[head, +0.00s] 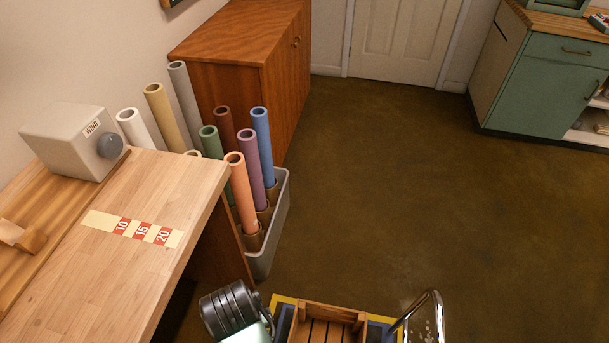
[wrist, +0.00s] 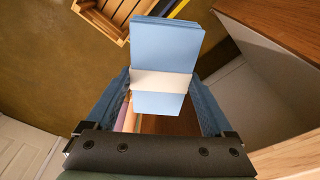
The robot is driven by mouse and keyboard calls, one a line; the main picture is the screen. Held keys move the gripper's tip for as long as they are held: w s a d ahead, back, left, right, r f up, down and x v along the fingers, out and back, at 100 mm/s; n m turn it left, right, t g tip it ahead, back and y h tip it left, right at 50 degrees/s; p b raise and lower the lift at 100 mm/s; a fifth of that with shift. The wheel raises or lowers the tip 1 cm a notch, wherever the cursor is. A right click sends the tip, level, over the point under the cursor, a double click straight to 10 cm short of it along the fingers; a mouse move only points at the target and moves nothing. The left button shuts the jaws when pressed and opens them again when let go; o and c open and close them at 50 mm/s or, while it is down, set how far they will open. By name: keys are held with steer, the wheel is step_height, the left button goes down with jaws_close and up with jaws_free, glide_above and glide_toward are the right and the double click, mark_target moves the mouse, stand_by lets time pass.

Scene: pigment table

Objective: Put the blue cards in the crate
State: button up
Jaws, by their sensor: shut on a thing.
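A stack of blue cards (wrist: 166,45) with a white band around it stands in the wrist view, between the blue fingers of my gripper (wrist: 162,88). My gripper is shut on the stack. The wooden slatted crate (head: 330,312) is at the bottom edge of the head view, partly cut off; its inside shows bare slats where visible. A corner of the crate also shows at the top of the wrist view (wrist: 112,12), beyond and to the left of the cards. The cards and fingertips are out of sight in the head view.
A wooden worktable (head: 165,180) with a grey box (head: 70,140) is at left, beside a grey bin (head: 277,220) of colored rolls. Open floor lies beyond.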

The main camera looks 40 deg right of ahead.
steer(key=s+d+f+m+b, duration=0.2)
steer(key=d+f+b, duration=0.3)
steer(key=f+b, duration=1.1)
steer(key=s+d+f+m+b, duration=0.3)
steer(key=d+f+b, duration=0.2)
steer(key=f+b, duration=1.1)
steer(key=s+d+f+m+h+b, duration=0.1)
steer(key=d+f+b, duration=0.4)
steer(key=f+b, duration=1.1)
steer(key=shift+s+d+f+m, duration=0.1)
steer(key=shift+s+f+m, duration=0.2)
steer(key=shift+f, duration=1.65)
steer(key=shift+s+d+f+m, duration=0.1)
steer(key=shift+s+f+m, duration=0.15)
steer(key=shift+f, duration=1.75)
steer(key=shift+s+d+f+m, duration=0.1)
steer(key=shift+s+f+m, duration=0.2)
steer(key=shift+f, duration=1.65)
steer(key=shift+w, duration=0.1)
steer(key=shift+f, duration=0.2)
steer(key=o, duration=1.3)
steer(key=shift+r, duration=0.1)
step_height(320, 180, up, 12)
steer(key=s+a+p, duration=0.1)
steer(key=p, duration=0.7)
steer(key=shift+a, duration=0.25)
